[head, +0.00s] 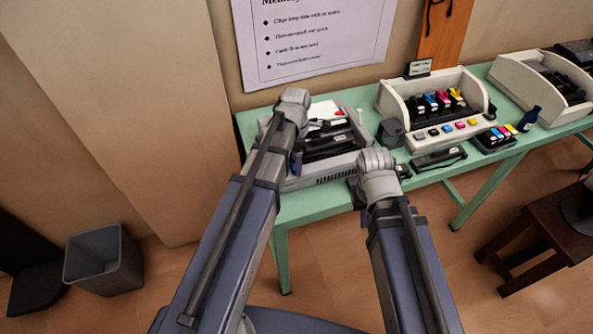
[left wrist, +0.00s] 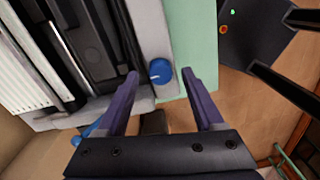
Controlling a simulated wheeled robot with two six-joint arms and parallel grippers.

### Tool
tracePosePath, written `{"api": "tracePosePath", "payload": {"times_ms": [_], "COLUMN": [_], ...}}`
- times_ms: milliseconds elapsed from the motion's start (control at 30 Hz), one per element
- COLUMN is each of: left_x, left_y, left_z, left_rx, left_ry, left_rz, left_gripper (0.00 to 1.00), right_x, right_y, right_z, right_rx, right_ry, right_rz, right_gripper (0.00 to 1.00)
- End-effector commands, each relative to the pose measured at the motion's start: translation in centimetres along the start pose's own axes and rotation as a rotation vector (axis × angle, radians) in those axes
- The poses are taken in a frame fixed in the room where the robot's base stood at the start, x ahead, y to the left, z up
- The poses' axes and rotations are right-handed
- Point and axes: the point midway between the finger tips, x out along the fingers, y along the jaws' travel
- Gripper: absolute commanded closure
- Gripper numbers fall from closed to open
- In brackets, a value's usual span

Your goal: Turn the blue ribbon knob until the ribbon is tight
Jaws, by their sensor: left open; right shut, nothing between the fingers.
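The blue ribbon knob (left wrist: 161,71) is round with a light mark, on the grey edge of an open machine. In the left wrist view my left gripper (left wrist: 160,74) is open, its two purple fingers on either side of the knob. I see a gap on each side and no clear contact. In the head view my left gripper (head: 294,100) is over the left part of the machine (head: 335,172), and its fingers and the knob are hidden. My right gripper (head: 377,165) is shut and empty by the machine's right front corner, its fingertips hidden. I cannot make out the ribbon.
The machine stands on a green table (head: 298,208). To its right are a dark cup (head: 390,133), a white unit with coloured cartridges (head: 436,103), a black device (head: 438,158) and a dark blue bottle (head: 529,119). A stool (head: 540,228) stands at right, a bin (head: 104,262) at left.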

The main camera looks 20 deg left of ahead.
Motion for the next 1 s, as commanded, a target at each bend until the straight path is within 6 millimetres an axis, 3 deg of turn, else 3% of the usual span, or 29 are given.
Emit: {"api": "tracePosePath", "payload": {"times_ms": [33, 100, 433, 1000], "left_x": [1.12, 1.52, 1.58, 1.58], "left_y": [0.00, 0.00, 0.00, -0.01], "left_z": [0.00, 0.00, 0.01, 0.00], "left_rx": [0.000, 0.000, 0.000, 0.000], "left_ry": [0.000, 0.000, 0.000, 0.000], "left_rz": [0.000, 0.000, 0.000, 0.000], "left_gripper": [0.31, 0.31, 0.31, 0.94], "right_x": [1.11, 1.51, 1.57, 1.57], "right_y": [-0.10, -0.14, -0.15, -0.15], "right_z": [-0.07, -0.09, -0.09, -0.09], "right_rx": [0.000, 0.000, 0.000, 0.000], "right_ry": [0.000, 0.000, 0.000, 0.000], "right_rz": [0.000, 0.000, 0.000, 0.000], "right_gripper": [1.00, 1.00, 1.00, 1.00]}}
